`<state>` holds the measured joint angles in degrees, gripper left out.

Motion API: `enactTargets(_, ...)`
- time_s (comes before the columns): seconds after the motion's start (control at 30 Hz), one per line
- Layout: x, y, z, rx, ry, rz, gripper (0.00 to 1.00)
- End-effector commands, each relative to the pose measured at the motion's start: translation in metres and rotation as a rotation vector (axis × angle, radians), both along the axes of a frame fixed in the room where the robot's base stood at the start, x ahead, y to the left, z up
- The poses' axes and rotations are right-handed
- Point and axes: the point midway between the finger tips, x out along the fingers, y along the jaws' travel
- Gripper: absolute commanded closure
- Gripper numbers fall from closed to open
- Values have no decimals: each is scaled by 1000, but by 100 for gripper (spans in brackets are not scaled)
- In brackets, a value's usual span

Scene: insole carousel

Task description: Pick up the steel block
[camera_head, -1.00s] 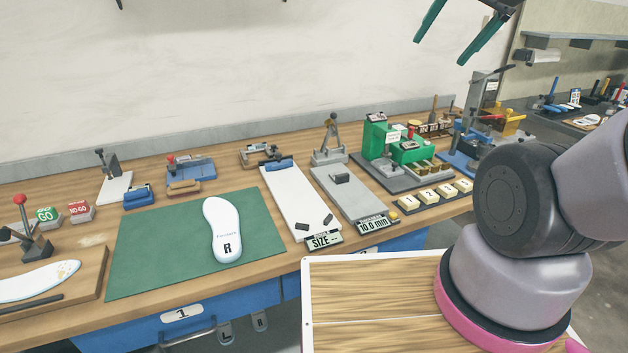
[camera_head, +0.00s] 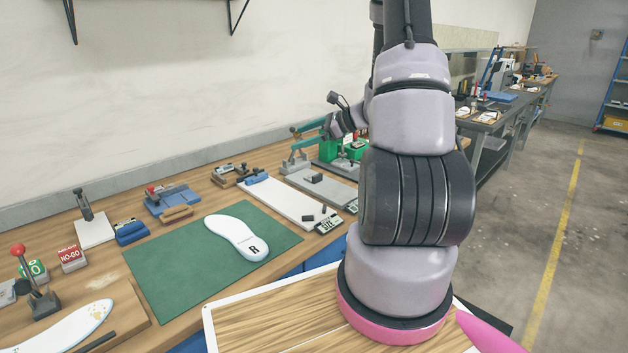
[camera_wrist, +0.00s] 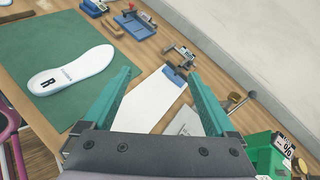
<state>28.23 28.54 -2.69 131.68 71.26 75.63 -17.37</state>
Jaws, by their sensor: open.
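A small dark grey block (camera_head: 313,178), which looks like the steel block, lies on a grey metal plate (camera_head: 334,187) on the bench. The grey plate (camera_wrist: 185,124) shows partly there, behind the right finger; the block cannot be made out in that view.
A white insole (camera_head: 235,237) marked R lies on a green mat (camera_head: 180,270). A gauge stand (camera_wrist: 240,100) and a green machine (camera_wrist: 268,152) are right of the plate. Small clamps and fixtures line the back. My arm hides part of the bench's right side.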

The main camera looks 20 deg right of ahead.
Motion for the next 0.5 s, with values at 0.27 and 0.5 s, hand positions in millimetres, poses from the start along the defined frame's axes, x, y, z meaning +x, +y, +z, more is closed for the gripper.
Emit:
enactTargets(0.27,16,-102,-118,216,105,-446,9)
enactTargets(0.5,13,-136,-162,264,131,-600,9)
